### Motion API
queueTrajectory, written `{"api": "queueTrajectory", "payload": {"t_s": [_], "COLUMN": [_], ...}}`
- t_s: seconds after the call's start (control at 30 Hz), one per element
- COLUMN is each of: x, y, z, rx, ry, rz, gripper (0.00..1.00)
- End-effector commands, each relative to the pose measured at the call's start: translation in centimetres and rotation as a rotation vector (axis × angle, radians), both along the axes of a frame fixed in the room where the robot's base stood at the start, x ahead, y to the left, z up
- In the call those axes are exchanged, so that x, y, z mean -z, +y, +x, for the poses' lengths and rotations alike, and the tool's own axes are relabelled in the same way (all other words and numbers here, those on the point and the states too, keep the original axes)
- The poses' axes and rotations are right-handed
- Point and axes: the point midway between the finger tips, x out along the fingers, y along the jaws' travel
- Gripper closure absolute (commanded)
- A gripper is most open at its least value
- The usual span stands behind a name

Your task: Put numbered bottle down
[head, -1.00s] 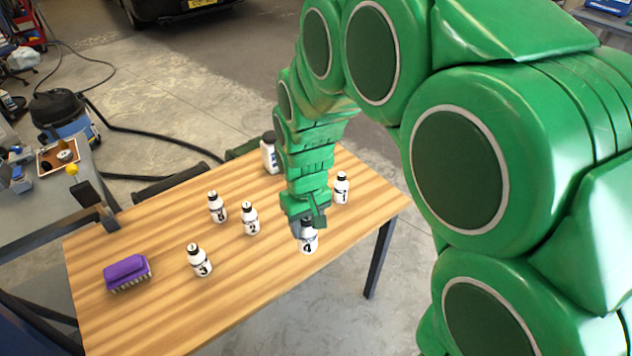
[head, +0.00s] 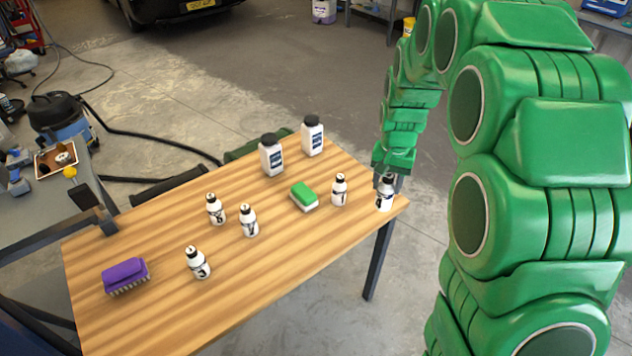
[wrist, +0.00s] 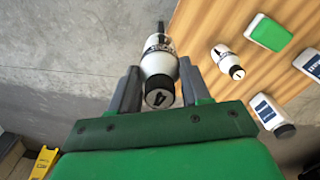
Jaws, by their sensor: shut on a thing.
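My gripper (head: 387,180) is shut on the white numbered bottle 4 (head: 384,199), at the right corner of the wooden table (head: 290,250). In the wrist view the bottle (wrist: 158,62) sits between the two fingers, its black cap with a 4 facing the camera. It looks upright and close to the table edge; I cannot tell whether its base touches the top. Bottle 1 (head: 339,192) stands just left of it, apart. Bottle 3 (head: 200,266) stands nearer the front. Two more small bottles (head: 248,224) (head: 215,212) stand mid-table, their numbers hard to read.
A green and white sponge (head: 304,197) lies left of bottle 1. Two larger white bottles with dark caps (head: 271,157) (head: 312,138) stand at the back edge. A purple brush (head: 125,275) lies at the left. The front right of the tabletop is clear.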

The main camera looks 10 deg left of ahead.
Motion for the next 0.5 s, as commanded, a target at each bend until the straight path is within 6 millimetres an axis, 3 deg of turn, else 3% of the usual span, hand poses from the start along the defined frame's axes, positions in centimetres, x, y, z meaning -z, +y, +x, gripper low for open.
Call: {"api": "queueTrajectory", "payload": {"t_s": [0.2,0.5], "x": [0.1,1.2], "y": [-2.3,-2.5], "z": [1.0,3.4], "rx": [0.079,0.091], "ry": [0.001,0.002], "rz": [0.000,0.001], "gripper": [0.88,0.88]}}
